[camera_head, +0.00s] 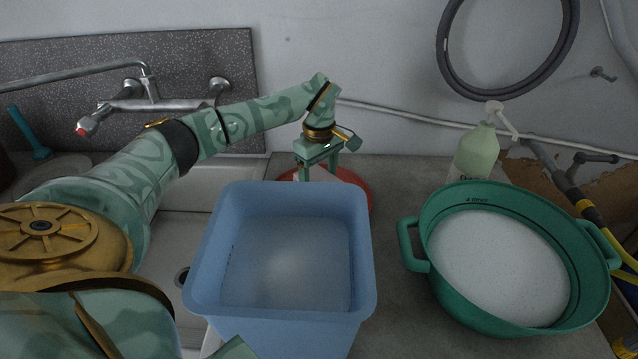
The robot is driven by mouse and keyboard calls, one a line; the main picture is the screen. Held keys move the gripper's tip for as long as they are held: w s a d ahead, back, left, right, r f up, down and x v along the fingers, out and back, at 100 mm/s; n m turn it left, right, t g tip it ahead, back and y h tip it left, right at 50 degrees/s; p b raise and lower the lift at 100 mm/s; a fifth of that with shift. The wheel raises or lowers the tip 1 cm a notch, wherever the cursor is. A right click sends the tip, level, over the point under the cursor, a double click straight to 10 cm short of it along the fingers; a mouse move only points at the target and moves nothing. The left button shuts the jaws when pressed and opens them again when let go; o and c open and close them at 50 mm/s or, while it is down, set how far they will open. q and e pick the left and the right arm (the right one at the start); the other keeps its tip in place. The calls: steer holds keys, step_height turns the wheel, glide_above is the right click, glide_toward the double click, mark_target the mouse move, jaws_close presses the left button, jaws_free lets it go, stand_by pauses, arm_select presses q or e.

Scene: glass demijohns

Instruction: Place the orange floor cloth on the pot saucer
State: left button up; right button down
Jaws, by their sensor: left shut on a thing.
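My left gripper (319,170) points down behind the far rim of a blue bin, over a reddish round disc that looks like the pot saucer (357,184). The saucer lies on the grey counter against the back, and the bin hides its near part. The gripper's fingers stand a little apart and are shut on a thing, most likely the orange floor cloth. The bin rim hides the fingertips' lower end, and I cannot make out the cloth itself. Whether it touches the saucer cannot be seen.
The blue bin (360,225) stands in front of the saucer. A green two-handled tub (440,275) with white contents stands at right, a pale green bottle (474,152) behind it. A sink and taps (140,104) are at left. Grey counter (400,185) is free between bin and tub.

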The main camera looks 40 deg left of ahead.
mark_target(319, 178)
arm_select(q)
step_height(319, 178, down, 3)
steer(key=shift+s+d+r+b, duration=0.1)
steer(key=shift+b, duration=0.2)
steer(key=shift+f, duration=0.3)
arm_select(e)
steer(key=shift+a+f, duration=0.35)
steer(key=shift+a, duration=0.25)
arm_select(q)
steer(key=o, duration=0.9)
arm_select(e)
steer(key=shift+d, duration=0.2)
arm_select(q)
steer(key=shift+r, duration=0.3)
step_height(319, 178, up, 12)
steer(key=p, duration=0.3)
steer(key=shift+f, duration=0.15)
arm_select(e)
steer(key=r, duration=0.3)
steer(key=shift+w+d, duration=0.2)
steer(key=shift+w, duration=0.05)
